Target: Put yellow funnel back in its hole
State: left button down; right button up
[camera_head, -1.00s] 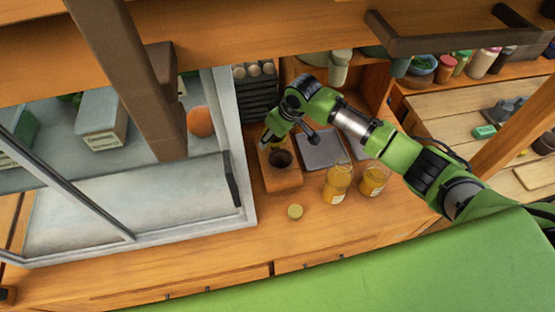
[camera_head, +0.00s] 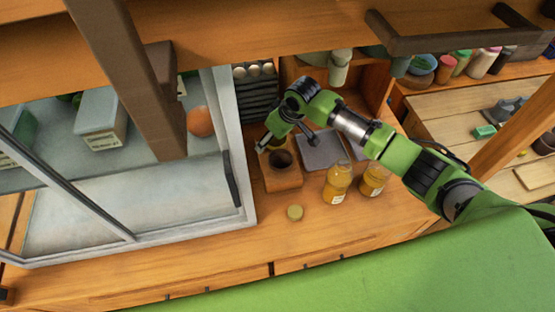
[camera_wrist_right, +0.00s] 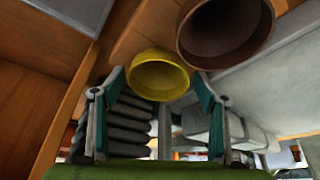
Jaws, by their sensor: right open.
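The yellow funnel (camera_wrist_right: 158,76) shows in the right wrist view as a round yellow rim between the two fingers of my right gripper (camera_wrist_right: 160,88). The fingers are open, one on each side of the funnel. The funnel is beside a wooden block (camera_head: 284,180) with a dark brown round cup (camera_head: 281,160) in its top. The cup also shows in the wrist view (camera_wrist_right: 225,28), just up and right of the funnel. I cannot tell whether the funnel is seated in a hole of the block. In the head view my right gripper (camera_head: 266,146) is at the block's back left corner. My left gripper is not in view.
Two jars with yellow contents (camera_head: 338,184) (camera_head: 374,179) stand right of the block. A small round lid (camera_head: 295,212) lies in front. A grey slab (camera_head: 322,152) is behind the jars. The glass-sided cabinet (camera_head: 247,190) closes off the left.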

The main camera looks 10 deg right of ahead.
jog(key=v, duration=1.2)
jog(key=shift+f, duration=0.1)
